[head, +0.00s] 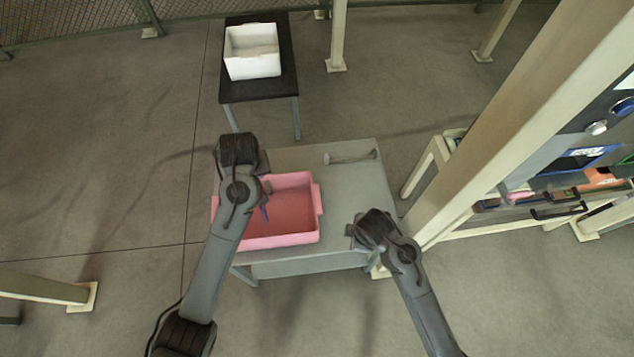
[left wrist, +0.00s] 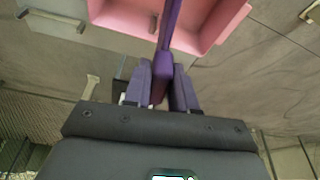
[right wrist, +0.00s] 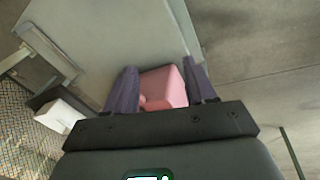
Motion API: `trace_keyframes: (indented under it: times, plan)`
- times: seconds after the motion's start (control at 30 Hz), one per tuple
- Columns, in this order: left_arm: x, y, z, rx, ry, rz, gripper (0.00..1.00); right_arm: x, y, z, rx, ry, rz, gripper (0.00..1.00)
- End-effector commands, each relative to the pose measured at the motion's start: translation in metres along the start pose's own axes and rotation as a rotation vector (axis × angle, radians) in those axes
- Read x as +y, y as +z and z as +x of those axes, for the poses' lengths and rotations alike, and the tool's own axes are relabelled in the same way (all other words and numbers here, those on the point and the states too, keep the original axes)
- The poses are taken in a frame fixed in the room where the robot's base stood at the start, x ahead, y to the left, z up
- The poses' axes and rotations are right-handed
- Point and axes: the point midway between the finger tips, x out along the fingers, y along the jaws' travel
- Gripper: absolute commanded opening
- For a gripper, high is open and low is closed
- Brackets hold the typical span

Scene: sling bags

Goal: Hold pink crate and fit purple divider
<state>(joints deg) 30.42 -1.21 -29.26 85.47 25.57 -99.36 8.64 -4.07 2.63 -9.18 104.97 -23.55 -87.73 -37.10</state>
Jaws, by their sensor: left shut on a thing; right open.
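The pink crate (head: 292,238) stands on the left part of the grey table, open side up. My left gripper (left wrist: 162,85) is shut on the purple divider (left wrist: 170,28), which extends from the fingers across the crate in the left wrist view. In the head view only a small piece of the divider (head: 265,213) shows beside my left gripper, over the crate's left part; the rest is hidden. I cannot tell whether it touches the crate. My right gripper (right wrist: 163,88) is open and empty, near the table's right front, apart from the crate. The crate (right wrist: 163,86) shows between its fingers.
The grey table (head: 355,200) has free room right of the crate and a handle-like bar (head: 350,156) at its back. A white box (head: 252,52) sits on a dark stand (head: 288,75) behind. A beige post and a panel rise at the right.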

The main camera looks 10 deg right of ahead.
Motion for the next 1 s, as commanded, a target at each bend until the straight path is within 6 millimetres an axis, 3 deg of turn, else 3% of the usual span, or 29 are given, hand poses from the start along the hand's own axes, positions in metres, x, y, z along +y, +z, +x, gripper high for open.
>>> trace_keyframes:
  times: [0.03,0.27,0.6,0.8,1.0]
  plan:
    - [0.000,0.000,0.000,0.001,0.000,0.000,0.00,0.015,-0.014,0.008,0.000,-0.009,-0.122,0.55]
    - [0.000,0.000,0.000,0.001,0.000,0.000,0.00,0.064,-0.066,0.033,0.009,-0.072,-0.714,0.55]
    - [0.000,0.000,0.000,0.001,0.000,0.000,0.00,0.114,-0.119,0.024,0.067,-0.166,-1.474,0.55]
    - [0.000,0.000,0.000,0.001,0.000,0.000,0.00,0.126,-0.131,0.011,0.103,-0.205,-1.736,0.55]
    - [0.000,0.000,0.000,0.001,0.000,0.000,0.00,0.128,-0.134,0.008,0.122,-0.224,-1.846,0.55]
